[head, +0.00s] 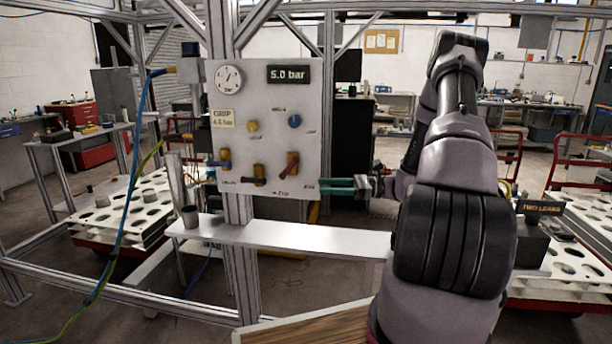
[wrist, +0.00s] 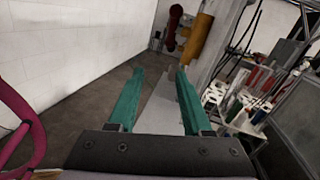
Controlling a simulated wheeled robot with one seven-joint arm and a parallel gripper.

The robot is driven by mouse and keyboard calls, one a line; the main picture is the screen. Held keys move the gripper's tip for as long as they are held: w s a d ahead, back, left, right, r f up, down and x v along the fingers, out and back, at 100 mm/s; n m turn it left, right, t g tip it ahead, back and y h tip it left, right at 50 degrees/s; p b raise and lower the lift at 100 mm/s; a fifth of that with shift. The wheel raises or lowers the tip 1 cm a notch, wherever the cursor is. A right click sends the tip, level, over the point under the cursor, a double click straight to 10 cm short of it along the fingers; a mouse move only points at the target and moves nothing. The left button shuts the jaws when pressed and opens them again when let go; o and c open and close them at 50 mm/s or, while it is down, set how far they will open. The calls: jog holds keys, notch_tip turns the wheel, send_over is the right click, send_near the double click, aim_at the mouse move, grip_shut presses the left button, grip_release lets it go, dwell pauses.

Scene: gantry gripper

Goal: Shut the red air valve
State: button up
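The red air valve (head: 289,166) is on the lower right of the white panel (head: 240,105) in the head view. Its orange body carries a red handle slanting down to the left. My gripper (head: 321,186) has teal fingers and points left at the panel's lower right edge, a little right of and below the red handle. In the wrist view my gripper (wrist: 160,75) is open, its two fingers apart with nothing held between them. Beyond the fingertips are an orange-yellow cylinder (wrist: 197,38) and a dark red part (wrist: 173,24); I cannot tell whether they are the valve.
A black-handled valve (head: 259,175) and a third valve (head: 225,161) sit left of the red one. Above are an orange knob (head: 252,126), a blue knob (head: 295,121), a gauge (head: 229,79) and a "5.0 bar" display (head: 288,74). A white shelf (head: 290,236) runs below.

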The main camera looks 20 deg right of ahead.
jog(key=s+a+n+g+h, duration=0.1)
jog(key=a+n+g+h, duration=0.2)
jog(key=a, duration=0.1)
jog(key=n+t+h, duration=0.3)
jog(key=n+h, duration=0.5)
jog(key=h, duration=0.1)
send_near(296, 160)
jog(key=x, duration=1.3)
jog(key=shift+w+d, duration=0.15)
jog(key=shift+w, duration=0.1)
jog(key=shift+r, duration=0.1)
grip_shut()
